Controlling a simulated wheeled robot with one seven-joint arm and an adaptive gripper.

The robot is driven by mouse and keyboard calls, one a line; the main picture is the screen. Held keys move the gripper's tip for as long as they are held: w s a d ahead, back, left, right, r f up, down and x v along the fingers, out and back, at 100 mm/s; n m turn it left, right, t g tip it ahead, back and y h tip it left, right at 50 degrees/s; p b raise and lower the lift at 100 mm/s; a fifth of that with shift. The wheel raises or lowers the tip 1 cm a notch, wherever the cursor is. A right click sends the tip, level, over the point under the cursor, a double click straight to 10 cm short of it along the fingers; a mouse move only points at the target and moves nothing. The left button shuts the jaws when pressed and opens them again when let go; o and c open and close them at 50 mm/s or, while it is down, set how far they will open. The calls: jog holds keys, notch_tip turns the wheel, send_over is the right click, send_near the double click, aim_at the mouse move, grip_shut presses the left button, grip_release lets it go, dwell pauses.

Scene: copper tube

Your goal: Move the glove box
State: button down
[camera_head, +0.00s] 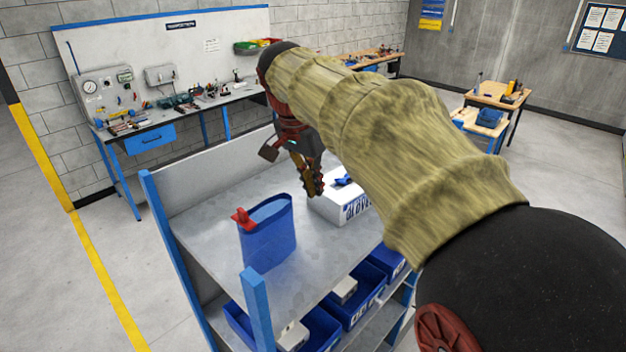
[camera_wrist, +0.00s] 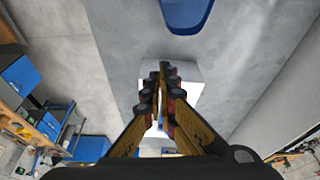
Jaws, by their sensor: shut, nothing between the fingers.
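The glove box (camera_head: 340,209) is a white carton with dark lettering on its side and blue material on top. It sits on the grey top of the blue-framed cart, partly hidden behind my sleeved arm. In the wrist view, the white box (camera_wrist: 186,72) lies behind my fingers, which cover much of it. My gripper (camera_head: 315,190) points down beside and over the box's left end in the head view; I cannot tell whether it touches. In the wrist view, the fingertips of my gripper (camera_wrist: 165,68) are together with nothing between them.
A blue container (camera_head: 268,236) with a red cap stands on the cart top (camera_head: 212,226), left of the box. Blue bins (camera_head: 361,303) sit on the shelf below. A blue post (camera_head: 257,308) rises at the cart's near corner. A workbench (camera_head: 180,115) stands behind.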

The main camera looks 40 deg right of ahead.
jog(key=x, duration=0.6)
jog(key=shift+w+f, duration=0.15)
jog(key=shift+f, duration=0.2)
jog(key=w+d+p, duration=0.1)
jog(key=d, duration=0.6)
jog(key=w+d+p, duration=0.1)
jog(key=d, duration=0.6)
jog(key=w+d+p, duration=0.1)
jog(key=w+d, duration=0.1)
jog(key=d, duration=0.5)
jog(key=shift+p, duration=0.4)
jog(key=p+v, duration=0.5)
jog(key=v, duration=0.5)
jog(key=shift+r+p, duration=0.1)
jog(key=shift+p, duration=0.25)
jog(key=shift+s, duration=0.15)
